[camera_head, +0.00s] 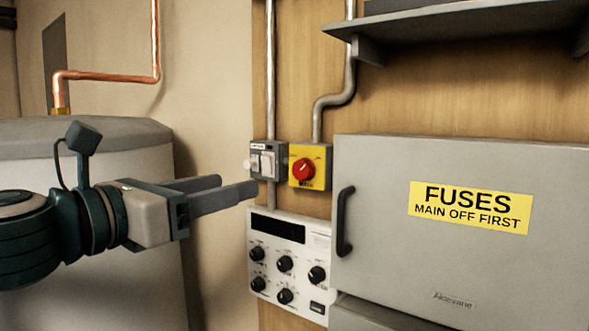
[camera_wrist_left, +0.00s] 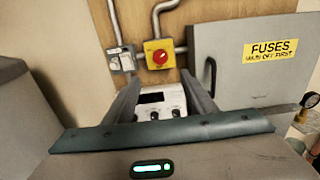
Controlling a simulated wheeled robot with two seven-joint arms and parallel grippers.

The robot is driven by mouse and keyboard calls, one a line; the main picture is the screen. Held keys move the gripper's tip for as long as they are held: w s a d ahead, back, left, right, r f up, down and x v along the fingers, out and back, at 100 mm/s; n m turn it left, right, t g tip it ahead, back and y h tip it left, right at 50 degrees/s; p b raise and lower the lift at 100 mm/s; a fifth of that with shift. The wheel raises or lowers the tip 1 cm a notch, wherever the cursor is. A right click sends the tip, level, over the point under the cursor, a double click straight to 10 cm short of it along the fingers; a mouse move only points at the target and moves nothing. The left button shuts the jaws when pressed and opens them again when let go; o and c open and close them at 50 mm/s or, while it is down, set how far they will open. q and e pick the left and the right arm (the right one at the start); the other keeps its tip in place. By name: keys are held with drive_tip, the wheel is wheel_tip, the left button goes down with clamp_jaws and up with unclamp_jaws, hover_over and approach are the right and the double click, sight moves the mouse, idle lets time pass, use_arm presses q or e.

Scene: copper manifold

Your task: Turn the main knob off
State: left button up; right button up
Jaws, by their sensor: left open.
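The main knob (camera_head: 303,169) is a red rotary knob on a yellow switch box (camera_head: 322,160) mounted on the wooden wall panel. The knob also shows in the left wrist view (camera_wrist_left: 160,56), above and beyond my fingers. My left gripper (camera_head: 238,189) comes in from the left in the head view, its two fingers apart and empty. Its fingertips are to the left of the knob and a little lower, apart from it. In the left wrist view the left gripper (camera_wrist_left: 165,90) frames the white control panel between its fingers. My right gripper is not in view.
A grey switch box (camera_head: 265,162) sits just left of the yellow box. Below is a white control panel (camera_head: 289,264) with several black knobs. A grey fuse cabinet (camera_head: 460,270) with a black handle (camera_head: 345,222) stands to the right. A shelf (camera_head: 460,25) juts out above.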

sight(300, 169)
use_arm(q)
drive_tip(key=shift+w, duration=0.1)
drive_tip(key=p+x, duration=0.6)
drive_tip(key=x, duration=1.1)
drive_tip(key=shift+w+d, duration=0.1)
drive_tip(key=shift+d, duration=0.05)
drive_tip(key=shift+c, duration=0.2)
drive_tip(key=c, duration=1)
